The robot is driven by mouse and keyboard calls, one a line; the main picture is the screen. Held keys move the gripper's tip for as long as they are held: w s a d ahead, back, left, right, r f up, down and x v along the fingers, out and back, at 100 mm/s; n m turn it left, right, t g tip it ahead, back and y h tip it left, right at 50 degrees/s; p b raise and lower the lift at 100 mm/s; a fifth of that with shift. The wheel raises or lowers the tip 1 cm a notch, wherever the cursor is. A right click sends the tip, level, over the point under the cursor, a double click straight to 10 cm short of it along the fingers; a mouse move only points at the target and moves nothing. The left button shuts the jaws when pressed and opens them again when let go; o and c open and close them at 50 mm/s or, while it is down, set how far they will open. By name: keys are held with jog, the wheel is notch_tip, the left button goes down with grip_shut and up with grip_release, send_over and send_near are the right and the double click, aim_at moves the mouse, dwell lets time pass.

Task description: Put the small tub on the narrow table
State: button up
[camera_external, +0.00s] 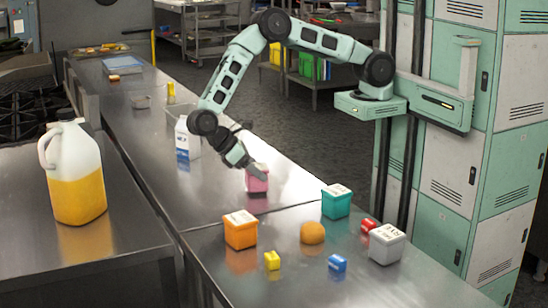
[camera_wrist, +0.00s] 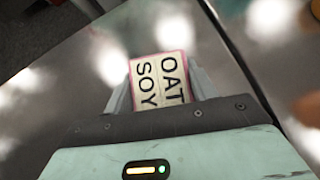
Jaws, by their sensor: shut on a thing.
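My gripper (camera_external: 254,170) is shut on a small pink tub (camera_external: 257,182) with a pale lid. In the wrist view, the tub's lid (camera_wrist: 160,82) sits between the two fingers and reads "OAT" and "SOY". An orange tub (camera_external: 240,232), a teal tub (camera_external: 336,203) and a grey tub (camera_external: 386,246) stand on the nearer steel table (camera_external: 310,287). Which surface is the narrow table is not clear.
A milk carton (camera_external: 187,138) stands behind the gripper. A juice jug (camera_external: 75,175) stands on the left counter.

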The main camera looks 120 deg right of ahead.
jog(key=shift+s+d+r+n+h, duration=0.1)
jog(key=shift+r+n+h, duration=0.05)
jog(key=shift+n+h, duration=0.35)
jog(key=shift+s+d+r+n+h, duration=0.1)
jog(key=shift+n+h, duration=0.3)
jog(key=shift+n, duration=0.2)
jog(key=r+n+h, duration=0.1)
jog(key=n, duration=0.1)
jog(key=d+r+n+h, duration=0.1)
jog(key=n+h, duration=0.1)
jog(key=d+r+n+h, duration=0.1)
jog(key=n+h, duration=0.1)
jog(key=n, duration=0.1)
jog(key=shift+s+r+t+b, duration=0.15)
jog(key=shift+t+b, duration=0.25)
notch_tip(320, 180, up, 6)
jog(key=d+n+t+h, duration=0.2)
jog(key=n+t+h, duration=0.2)
jog(key=n, duration=0.4)
jog(key=shift+w+d+f+p, duration=0.15)
jog(key=shift+f+p, duration=0.5)
jog(key=shift+f, duration=2)
jog(key=shift+w+f+p, duration=0.1)
jog(key=shift+f+p, duration=0.5)
jog(key=shift+f, duration=2)
jog(key=o, duration=1.1)
